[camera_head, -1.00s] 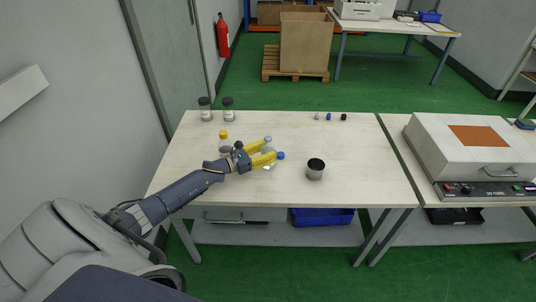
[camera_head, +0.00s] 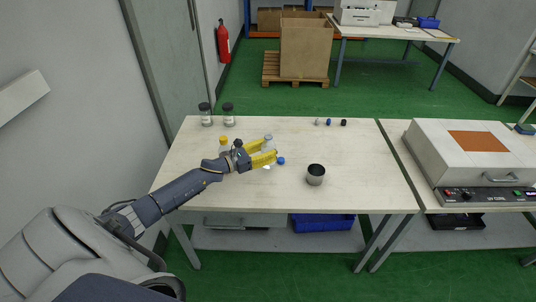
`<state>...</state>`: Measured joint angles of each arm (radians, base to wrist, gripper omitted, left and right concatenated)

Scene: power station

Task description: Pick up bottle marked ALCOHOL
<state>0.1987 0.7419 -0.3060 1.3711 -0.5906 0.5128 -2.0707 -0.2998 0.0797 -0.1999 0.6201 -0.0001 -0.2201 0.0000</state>
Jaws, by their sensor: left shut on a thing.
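My left gripper (camera_head: 265,154) reaches over the left half of the table from the left. Its yellow fingers are shut on a clear bottle with a pale cap (camera_head: 268,143), which stands roughly upright between them. The fingers hide part of this bottle, and its label is too small to read. A blue cap (camera_head: 281,160) shows just right of the lower finger; the bottle under it is mostly hidden by the finger. A bottle with a yellow cap (camera_head: 223,143) stands left of the gripper, behind the wrist. No label reading ALCOHOL can be made out. My right gripper is not in view.
Two dark-lidded jars (camera_head: 228,115) stand at the table's back left. A metal cup (camera_head: 316,175) stands right of the gripper. Small items (camera_head: 328,122) lie at the back. The table (camera_head: 365,160) is clear at right. A boxy machine (camera_head: 470,150) is farther right.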

